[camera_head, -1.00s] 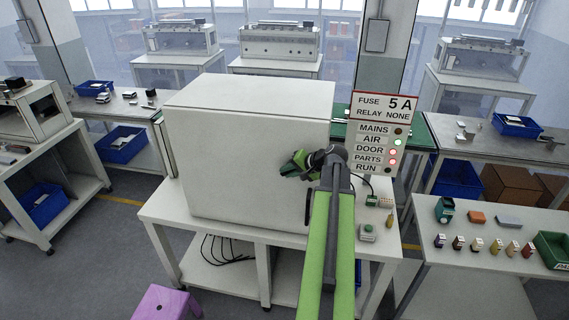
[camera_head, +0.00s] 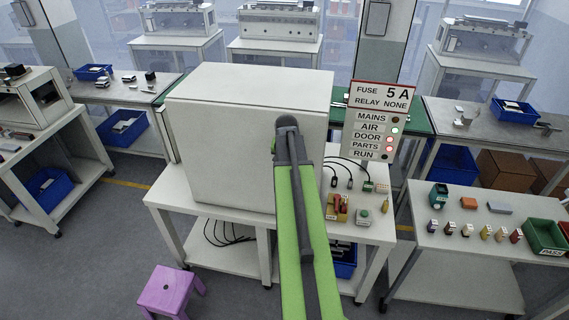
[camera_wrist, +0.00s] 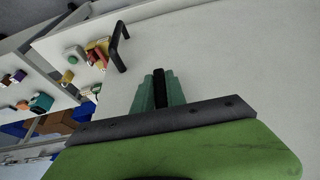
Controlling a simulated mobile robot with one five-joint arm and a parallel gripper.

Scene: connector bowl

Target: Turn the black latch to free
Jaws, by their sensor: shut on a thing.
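The black latch (camera_wrist: 160,88) shows in the wrist view as a dark upright bar on the pale door, between my two green fingers. My gripper (camera_wrist: 158,92) is shut on it, with a finger on each side. In the head view my own arm hides both the gripper and the latch. The pale cabinet (camera_head: 220,150) stands on the white bench, and its front door looks closed. A black bar handle (camera_wrist: 118,47) is on the door, to the upper left of the latch in the wrist view.
A sign panel (camera_head: 380,122) with lamps stands right of the cabinet; red lights show near DOOR and PARTS. A red and yellow device (camera_head: 338,207) sits on the bench. A purple stool (camera_head: 170,290) stands on the floor at front left. A parts table (camera_head: 480,250) is at right.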

